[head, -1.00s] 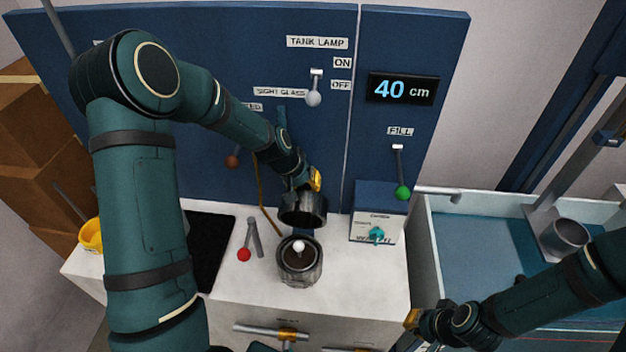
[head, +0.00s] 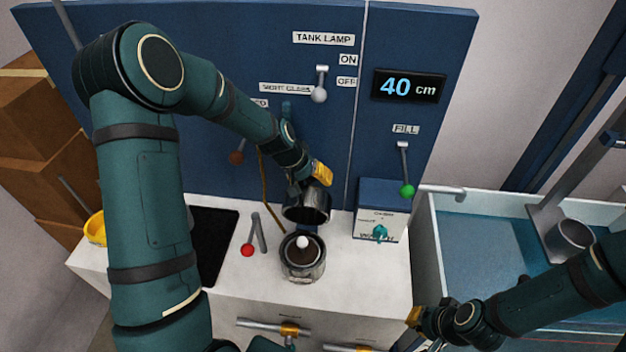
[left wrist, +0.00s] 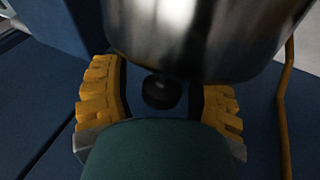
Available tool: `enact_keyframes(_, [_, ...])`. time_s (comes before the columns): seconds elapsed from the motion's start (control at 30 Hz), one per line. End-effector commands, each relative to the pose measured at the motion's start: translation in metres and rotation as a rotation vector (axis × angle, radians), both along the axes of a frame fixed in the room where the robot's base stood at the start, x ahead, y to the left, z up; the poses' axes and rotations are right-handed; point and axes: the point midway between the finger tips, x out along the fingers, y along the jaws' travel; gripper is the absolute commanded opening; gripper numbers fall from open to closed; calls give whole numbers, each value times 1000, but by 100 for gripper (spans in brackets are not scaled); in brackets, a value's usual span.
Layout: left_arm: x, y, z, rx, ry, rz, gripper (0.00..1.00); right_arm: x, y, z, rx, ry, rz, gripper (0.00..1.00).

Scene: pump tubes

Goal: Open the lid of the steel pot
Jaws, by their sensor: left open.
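The steel pot (head: 303,270) stands on the white counter, with a brown inside and a white ball showing in its mouth. Its steel lid (head: 306,207) stands tilted up at the pot's back rim, its hollow side toward the head camera. My left gripper (head: 318,174) is behind the raised lid. In the left wrist view my left gripper (left wrist: 160,105) is open, its yellow fingers either side of the lid's black knob (left wrist: 162,91), with gaps. The lid's shiny metal (left wrist: 205,35) fills the top there. My right gripper (head: 413,318) is low at right, away from the pot; its jaws are unclear.
A red-knobbed lever (head: 248,250) and a dark panel (head: 213,240) are left of the pot. A blue-and-white box with a teal valve (head: 380,233) is to the right. The blue wall panel (head: 230,50) stands close behind. A basin (head: 480,240) is further right.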

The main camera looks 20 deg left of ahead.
Motion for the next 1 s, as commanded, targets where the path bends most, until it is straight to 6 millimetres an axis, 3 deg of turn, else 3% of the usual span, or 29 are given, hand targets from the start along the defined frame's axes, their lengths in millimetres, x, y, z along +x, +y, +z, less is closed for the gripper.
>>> enact_keyframes(0.6, [-32,33,94,2,-5,2,60,0,0,0,0,0,0,0])
enact_keyframes(1.0, [-36,36,105,0,-3,1,60,0,0,0,0,0,0,0])
